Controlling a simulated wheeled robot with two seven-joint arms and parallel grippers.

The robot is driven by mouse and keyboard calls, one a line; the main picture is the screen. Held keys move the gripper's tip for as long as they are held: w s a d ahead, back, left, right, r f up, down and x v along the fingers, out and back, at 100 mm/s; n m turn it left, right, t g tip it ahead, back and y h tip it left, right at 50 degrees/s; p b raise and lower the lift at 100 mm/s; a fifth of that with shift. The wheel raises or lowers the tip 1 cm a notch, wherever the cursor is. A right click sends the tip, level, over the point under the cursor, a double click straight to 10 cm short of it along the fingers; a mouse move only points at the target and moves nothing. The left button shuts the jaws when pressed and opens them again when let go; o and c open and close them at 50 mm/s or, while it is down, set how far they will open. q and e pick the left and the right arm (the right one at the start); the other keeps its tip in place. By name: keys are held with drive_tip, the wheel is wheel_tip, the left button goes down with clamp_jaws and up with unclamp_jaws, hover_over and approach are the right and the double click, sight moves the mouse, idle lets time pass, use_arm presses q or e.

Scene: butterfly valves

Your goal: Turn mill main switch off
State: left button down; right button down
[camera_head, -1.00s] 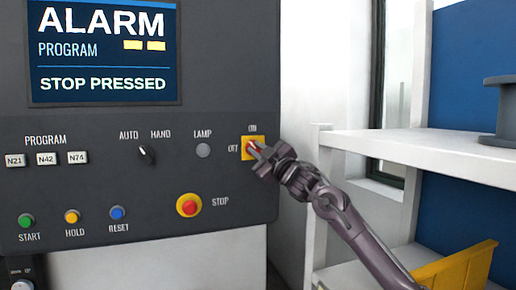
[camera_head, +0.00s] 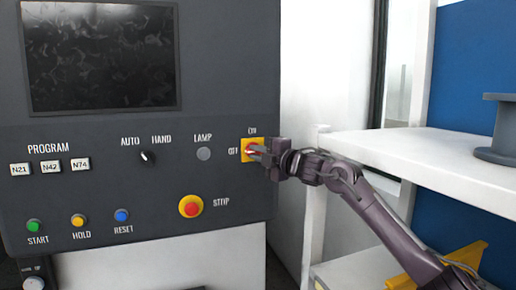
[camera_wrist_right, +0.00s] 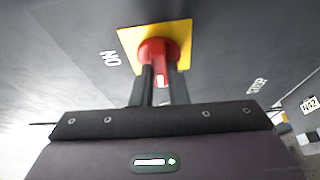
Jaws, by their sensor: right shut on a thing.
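The mill main switch is a red rotary knob (camera_wrist_right: 158,48) on a yellow square plate (camera_head: 246,143), at the right of the dark control panel. ON is printed above it and OFF to its left. My right gripper (camera_head: 258,151) reaches it from the right, with its fingers at the knob. In the right wrist view the two fingers (camera_wrist_right: 160,80) stand on either side of the red grip, shut on it. The fingers partly hide the knob in the head view. My left gripper is not in view.
The panel screen (camera_head: 100,57) is dark. The red stop button (camera_head: 191,206) sits below the switch, left of my right arm. A white shelf (camera_head: 430,155) with a grey spool (camera_head: 497,135) stands at the right, close behind my forearm.

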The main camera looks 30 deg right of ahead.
drive_tip(key=shift+n, duration=0.4)
drive_tip(key=c, duration=1.4)
unclamp_jaws()
drive_tip(key=shift+c, duration=0.2)
